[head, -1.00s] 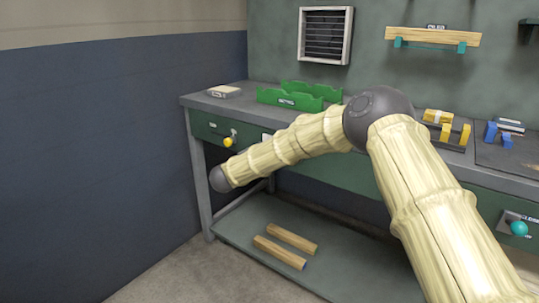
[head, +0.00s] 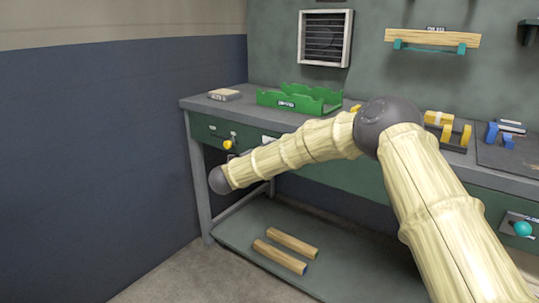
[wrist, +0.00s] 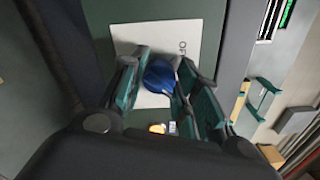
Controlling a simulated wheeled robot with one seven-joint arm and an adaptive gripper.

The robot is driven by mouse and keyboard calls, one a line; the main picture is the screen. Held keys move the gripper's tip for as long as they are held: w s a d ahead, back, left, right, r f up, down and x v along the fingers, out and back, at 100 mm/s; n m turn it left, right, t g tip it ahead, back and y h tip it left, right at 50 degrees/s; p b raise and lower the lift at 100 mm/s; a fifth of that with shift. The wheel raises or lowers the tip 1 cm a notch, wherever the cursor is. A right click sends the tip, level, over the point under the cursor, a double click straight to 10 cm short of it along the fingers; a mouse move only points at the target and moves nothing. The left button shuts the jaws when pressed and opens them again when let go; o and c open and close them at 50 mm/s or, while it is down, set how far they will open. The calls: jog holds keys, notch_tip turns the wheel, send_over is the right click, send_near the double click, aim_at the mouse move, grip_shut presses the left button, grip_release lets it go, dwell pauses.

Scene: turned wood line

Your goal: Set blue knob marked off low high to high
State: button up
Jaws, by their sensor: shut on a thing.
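The blue knob (wrist: 160,77) shows in the wrist view between the two teal-padded fingers of my gripper (wrist: 161,68). The fingers are shut on it, one on each side. Behind it is a white plate (wrist: 190,36). The letters "OF" are readable at the plate's right side, and other markings are hidden or cut off. I cannot tell which mark the knob points to. In the head view the blue knob and my gripper are hidden behind my arm.
The green bench front carries a yellow knob (head: 228,144) at left and a teal knob (head: 522,229) at right. A green tray (head: 330,99) stands on the bench top. Two wooden bars (head: 280,257) lie on the lower shelf (head: 235,235). A dark blue wall (head: 100,150) closes the left side.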

jog(key=shift+f, duration=0.15)
jog(key=o, duration=1)
jog(key=shift+a, duration=0.1)
jog(key=v, duration=1.2)
jog(key=shift+s, duration=0.1)
